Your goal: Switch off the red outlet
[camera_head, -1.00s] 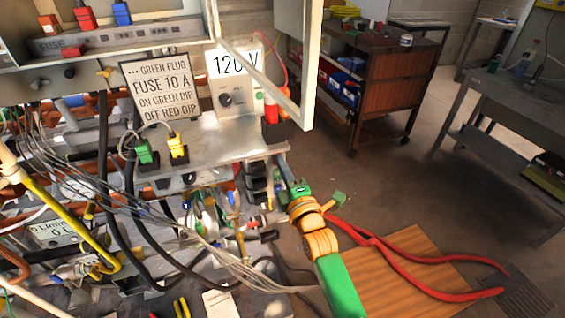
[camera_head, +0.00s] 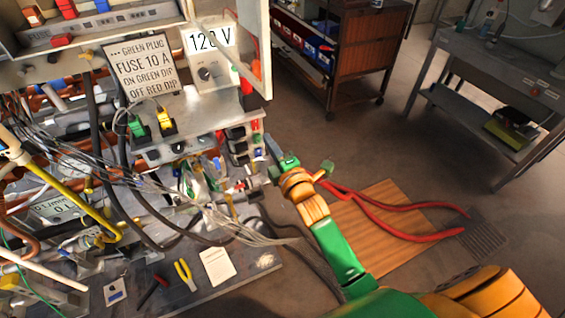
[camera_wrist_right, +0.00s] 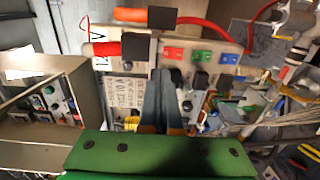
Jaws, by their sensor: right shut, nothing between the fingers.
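A side panel carries a red outlet label (camera_wrist_right: 173,54), a green one (camera_wrist_right: 202,57) and a blue one (camera_wrist_right: 230,58), with black fittings beside them. In the head view this panel, with its dark sockets (camera_head: 237,133), is seen at a steep angle, so switch positions cannot be told. My right gripper (camera_head: 271,147) is shut and empty, just right of the panel. In the right wrist view its fingers (camera_wrist_right: 160,82) point at the panel and overlap its lower part near the red label. Contact cannot be told. My left gripper is not in view.
A green plug (camera_head: 136,126) and a yellow plug (camera_head: 165,120) sit on the metal shelf. The open cabinet door (camera_head: 257,45) hangs above the panel. Cables crowd the left. Red tongs-like handles (camera_head: 400,215) lie over a wooden board.

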